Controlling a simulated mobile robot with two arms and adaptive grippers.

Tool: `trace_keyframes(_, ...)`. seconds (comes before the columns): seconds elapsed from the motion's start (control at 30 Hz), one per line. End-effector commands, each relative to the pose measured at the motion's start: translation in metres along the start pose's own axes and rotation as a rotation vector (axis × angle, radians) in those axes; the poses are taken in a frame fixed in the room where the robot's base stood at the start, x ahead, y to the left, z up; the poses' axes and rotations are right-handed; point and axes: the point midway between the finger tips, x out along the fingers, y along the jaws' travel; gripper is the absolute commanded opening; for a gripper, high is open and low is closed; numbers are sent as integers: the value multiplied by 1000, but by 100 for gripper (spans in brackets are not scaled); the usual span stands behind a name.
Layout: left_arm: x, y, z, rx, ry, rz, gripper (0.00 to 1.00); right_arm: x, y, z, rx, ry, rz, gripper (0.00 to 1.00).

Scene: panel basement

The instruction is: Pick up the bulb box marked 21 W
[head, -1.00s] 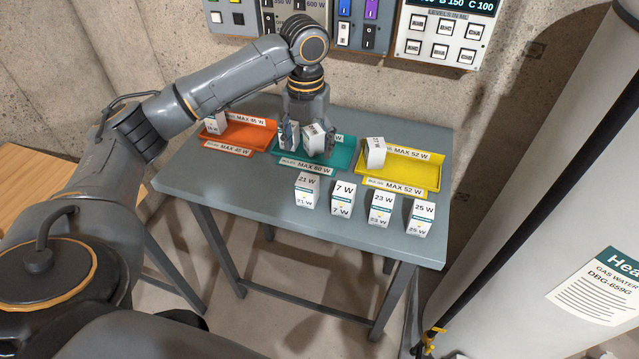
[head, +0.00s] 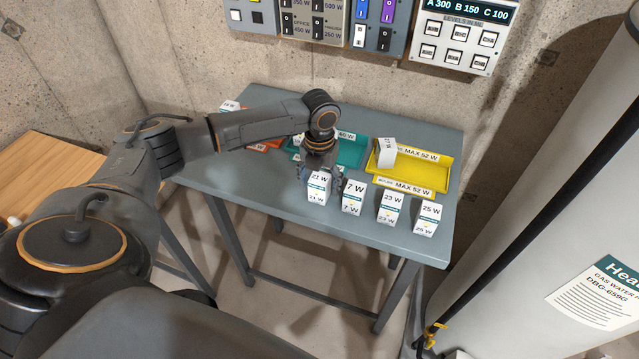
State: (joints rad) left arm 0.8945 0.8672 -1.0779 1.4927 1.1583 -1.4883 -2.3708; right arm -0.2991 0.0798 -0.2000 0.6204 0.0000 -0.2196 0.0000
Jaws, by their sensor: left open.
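The white bulb box marked 21 W (head: 318,188) stands upright at the left end of a row on the grey table (head: 270,197). My left gripper (head: 322,180) points down right at this box, with its fingers open around or just behind its upper part. I cannot tell whether the fingers touch it. The box's front with its 21 W labels shows clear of the gripper. My right gripper is not in view.
Boxes marked 7 W (head: 353,197), 23 W (head: 390,207) and 25 W (head: 427,218) stand to the right, the 7 W one close to my gripper. Behind are a yellow tray (head: 430,170) holding a box (head: 386,152), a teal tray (head: 350,153) and an orange tray, partly hidden by my arm.

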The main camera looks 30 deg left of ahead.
Motion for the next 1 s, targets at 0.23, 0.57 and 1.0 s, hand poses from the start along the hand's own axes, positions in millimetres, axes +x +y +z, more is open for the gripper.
trace_keyframes(0.23,4,0,0,0,0,1,70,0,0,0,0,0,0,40)
trace_keyframes(0.57,4,0,0,0,-1,1,12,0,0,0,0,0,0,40)
trace_keyframes(1.0,-5,0,1,0,-4,-1,12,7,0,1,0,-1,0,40)
